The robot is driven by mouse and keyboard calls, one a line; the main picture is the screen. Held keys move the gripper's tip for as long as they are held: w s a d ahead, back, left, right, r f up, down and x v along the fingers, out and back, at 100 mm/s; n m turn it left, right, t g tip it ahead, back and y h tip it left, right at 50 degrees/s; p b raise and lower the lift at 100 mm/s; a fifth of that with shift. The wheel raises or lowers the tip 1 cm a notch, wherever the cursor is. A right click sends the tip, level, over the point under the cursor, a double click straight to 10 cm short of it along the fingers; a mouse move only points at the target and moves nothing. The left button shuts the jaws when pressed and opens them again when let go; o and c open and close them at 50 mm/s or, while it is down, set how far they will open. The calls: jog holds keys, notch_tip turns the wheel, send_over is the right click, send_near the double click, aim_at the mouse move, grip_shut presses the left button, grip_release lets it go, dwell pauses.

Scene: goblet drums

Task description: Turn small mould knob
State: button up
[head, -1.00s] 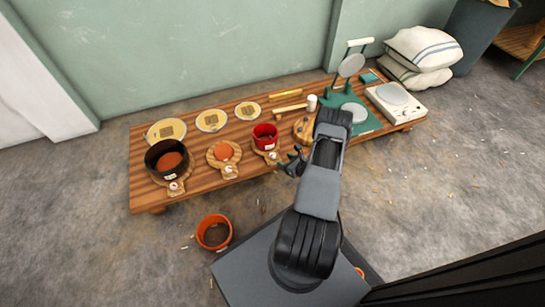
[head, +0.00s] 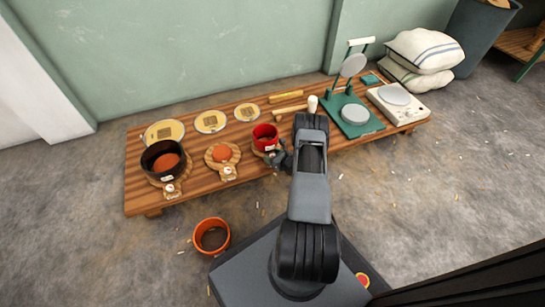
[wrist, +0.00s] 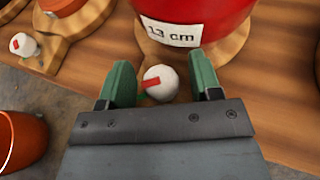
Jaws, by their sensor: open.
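The small mould is the red pot labelled 13 cm; it shows in the wrist view (wrist: 205,15) and in the head view (head: 265,137), on a round wooden base. Its knob (wrist: 160,82) is a white ball with a red mark, in front of the pot. My gripper (wrist: 162,80) is open, with one green finger on each side of the knob. Whether the fingers touch it I cannot tell. In the head view my gripper (head: 279,158) is beside the red pot, and my arm hides the knob there.
A middle mould (head: 222,155) and a large black mould (head: 164,158) stand to the left on the wooden bench (head: 140,195). A mallet (head: 294,106) lies behind. A green press (head: 365,125) stands to the right. An orange bucket (head: 211,235) is on the floor.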

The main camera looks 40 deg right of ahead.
jog(key=c, duration=0.9)
jog(key=shift+n+y, duration=0.4)
jog(key=shift+y, duration=0.1)
jog(key=n+g+y, duration=0.1)
jog(key=n+y, duration=0.2)
jog(key=n+g+y, duration=0.2)
jog(key=shift+n+y, duration=0.4)
jog(key=n+g+y, duration=0.3)
jog(key=n, duration=0.1)
jog(key=shift+g, duration=0.3)
jog(key=shift+n+g+y, duration=0.4)
jog(key=o, duration=0.9)
